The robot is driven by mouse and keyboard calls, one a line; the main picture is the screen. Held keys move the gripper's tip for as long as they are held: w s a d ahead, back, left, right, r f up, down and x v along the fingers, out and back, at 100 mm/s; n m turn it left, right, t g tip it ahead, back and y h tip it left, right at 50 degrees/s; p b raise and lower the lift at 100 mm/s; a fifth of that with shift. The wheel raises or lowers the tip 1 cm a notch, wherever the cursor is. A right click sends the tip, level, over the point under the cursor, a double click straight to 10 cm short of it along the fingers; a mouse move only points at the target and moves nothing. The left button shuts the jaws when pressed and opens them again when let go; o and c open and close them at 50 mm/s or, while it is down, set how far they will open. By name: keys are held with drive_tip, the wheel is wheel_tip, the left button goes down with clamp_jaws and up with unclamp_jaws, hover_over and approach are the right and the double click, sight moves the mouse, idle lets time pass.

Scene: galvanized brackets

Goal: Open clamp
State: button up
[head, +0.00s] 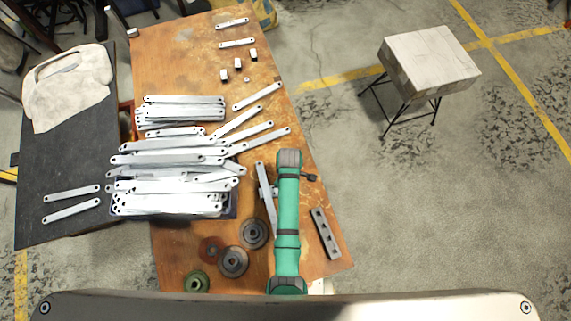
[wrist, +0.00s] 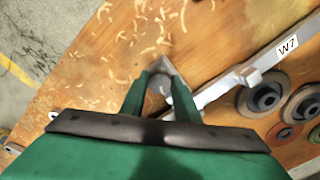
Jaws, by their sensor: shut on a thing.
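The clamp looks like a long pale metal bar (head: 266,205) lying on the wooden table, just left of my green arm in the head view. In the wrist view its bar (wrist: 215,92) runs diagonally to the upper right, with a W7 label and a small block (wrist: 247,75) on it. My gripper (wrist: 161,72) is shut on a grey metal part of the clamp (wrist: 159,82) at the lower left of the bar. The fingers hide most of that part. In the head view my arm hides the fingertips. A small dark knobbed piece (head: 309,177) sticks out right of my arm.
Stacked galvanized brackets (head: 165,185) lie left of the clamp. Several round discs (head: 233,262) lie near the table's front. A grey bar with holes (head: 325,233) lies to the right. Wood shavings (wrist: 150,25) are scattered past the fingers. Open floor and a stool (head: 430,60) are farther right.

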drive_tip(key=n, duration=0.6)
drive_tip(key=o, duration=1)
drive_tip(key=shift+c, duration=0.2)
